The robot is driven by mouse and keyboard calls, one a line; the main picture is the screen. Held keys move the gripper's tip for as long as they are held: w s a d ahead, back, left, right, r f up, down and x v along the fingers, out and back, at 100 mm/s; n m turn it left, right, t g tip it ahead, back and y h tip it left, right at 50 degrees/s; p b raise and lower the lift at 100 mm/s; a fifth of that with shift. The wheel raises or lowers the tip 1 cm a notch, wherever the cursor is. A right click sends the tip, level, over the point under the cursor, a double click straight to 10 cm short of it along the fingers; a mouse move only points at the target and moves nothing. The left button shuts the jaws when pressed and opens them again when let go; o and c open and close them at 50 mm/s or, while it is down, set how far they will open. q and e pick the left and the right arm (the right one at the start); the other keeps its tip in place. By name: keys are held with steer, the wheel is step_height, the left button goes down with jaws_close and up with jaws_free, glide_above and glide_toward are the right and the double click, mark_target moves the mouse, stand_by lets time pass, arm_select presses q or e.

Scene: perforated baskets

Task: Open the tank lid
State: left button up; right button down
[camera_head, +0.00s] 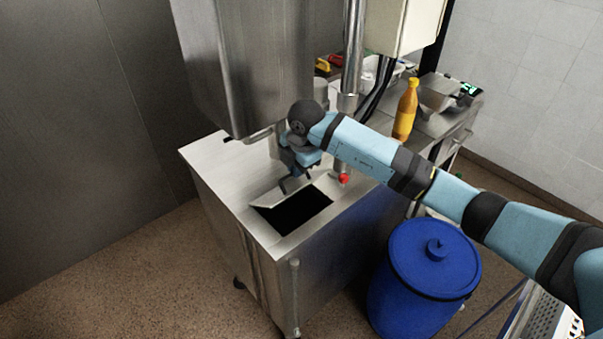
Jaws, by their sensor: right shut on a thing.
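The steel tank (237,204) stands in the middle of the view, with a dark rectangular opening (296,212) in its top. The lid (283,193) is a metal plate at the back edge of this opening. It is tilted up, and the opening shows in front of it. My right gripper (291,183) is at the lid's upper edge and shut on it. The fingertips are small and partly hidden by the wrist. My right arm reaches in from the right. My left gripper is not in view.
A steel housing (245,60) overhangs the tank, with a vertical pipe (351,60) beside my wrist. A blue barrel (424,275) stands below my right arm. A yellow bottle (406,108) and a scale (440,92) are on the bench behind. The floor at left is clear.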

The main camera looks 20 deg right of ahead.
steer(key=shift+a+f, duration=0.2)
steer(key=shift+f, duration=0.1)
steer(key=c, duration=1.3)
jaws_free()
steer(key=shift+w+f, duration=0.1)
steer(key=shift+c, duration=0.2)
steer(key=shift+o, duration=0.7)
steer(key=shift+w+f, duration=0.1)
steer(key=shift+w, duration=0.25)
steer(key=shift+s+r, duration=0.2)
steer(key=shift+r, duration=0.05)
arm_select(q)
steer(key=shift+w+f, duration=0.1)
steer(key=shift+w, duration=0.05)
arm_select(e)
steer(key=shift+d+r, duration=0.1)
steer(key=shift+r, duration=0.2)
arm_select(q)
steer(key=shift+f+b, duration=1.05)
steer(key=shift+b, duration=0.05)
arm_select(e)
steer(key=a+v, duration=0.1)
steer(key=v, duration=1.2)
steer(key=shift+d, duration=0.45)
